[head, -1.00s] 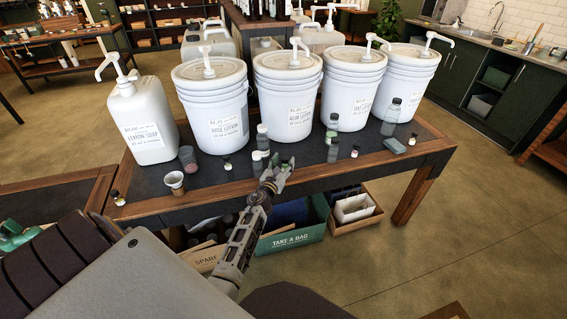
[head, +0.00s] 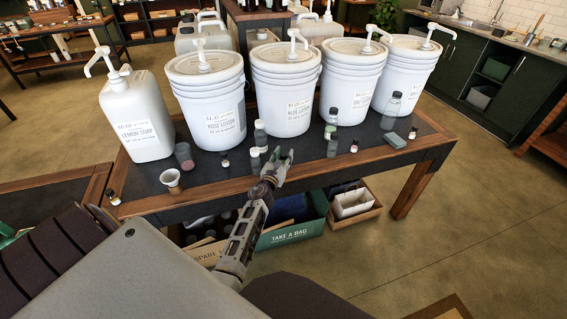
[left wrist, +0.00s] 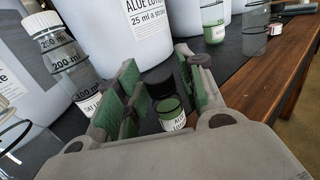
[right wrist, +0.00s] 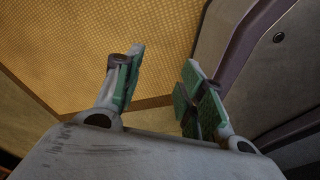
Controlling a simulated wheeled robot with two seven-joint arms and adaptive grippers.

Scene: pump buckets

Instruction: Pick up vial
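A small green vial (left wrist: 170,112) with a black cap and white label stands upright in the left wrist view. My left gripper (left wrist: 165,90) is open, with one finger on either side of it, and gaps show between vial and pads. In the head view my left gripper (head: 277,165) is at the table's front edge before the aloe lotion bucket (head: 287,95), and it seems to hide this vial. Other small vials stand on the table, one before the rose lotion bucket (head: 225,158) and one further right (head: 353,146). My right gripper (right wrist: 155,90) is open and empty, away from the table.
Several white pump buckets and a lemon soap jug (head: 137,120) line the dark table. A take-a-bag crate (head: 292,232) is below.

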